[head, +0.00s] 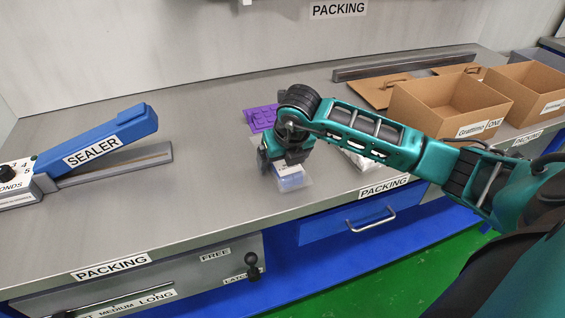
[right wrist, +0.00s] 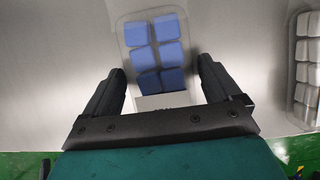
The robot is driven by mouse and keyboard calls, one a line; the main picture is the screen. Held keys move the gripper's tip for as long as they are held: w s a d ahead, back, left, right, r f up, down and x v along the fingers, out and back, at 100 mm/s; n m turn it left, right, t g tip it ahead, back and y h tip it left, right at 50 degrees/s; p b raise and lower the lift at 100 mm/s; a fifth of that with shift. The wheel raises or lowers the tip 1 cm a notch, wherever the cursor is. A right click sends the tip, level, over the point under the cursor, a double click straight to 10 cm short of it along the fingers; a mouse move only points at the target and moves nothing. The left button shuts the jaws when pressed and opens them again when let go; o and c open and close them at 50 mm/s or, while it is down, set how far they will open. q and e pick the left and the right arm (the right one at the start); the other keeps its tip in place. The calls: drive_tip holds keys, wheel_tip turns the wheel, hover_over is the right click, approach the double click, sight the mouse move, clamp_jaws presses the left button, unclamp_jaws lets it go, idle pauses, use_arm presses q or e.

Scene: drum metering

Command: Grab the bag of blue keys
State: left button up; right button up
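The bag of blue keys (head: 290,178) is a clear bag with several blue square keys, lying on the grey packing table below my right gripper. In the right wrist view the bag (right wrist: 155,45) lies between and ahead of the two black fingers, with a white label at its near end. My right gripper (head: 274,162) points down at it, and in the right wrist view its fingers (right wrist: 158,82) are spread apart on either side of the bag. I cannot tell whether the fingers touch it. My left gripper is not in view.
A bag of white keys (right wrist: 305,65) lies just right of the blue one. A purple piece (head: 260,118) lies behind my gripper. A blue sealer (head: 100,145) stands at left, and open cardboard boxes (head: 420,115) at right. The table between sealer and gripper is clear.

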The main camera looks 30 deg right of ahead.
drive_tip(key=c, duration=0.9)
drive_tip(key=shift+r, duration=0.1)
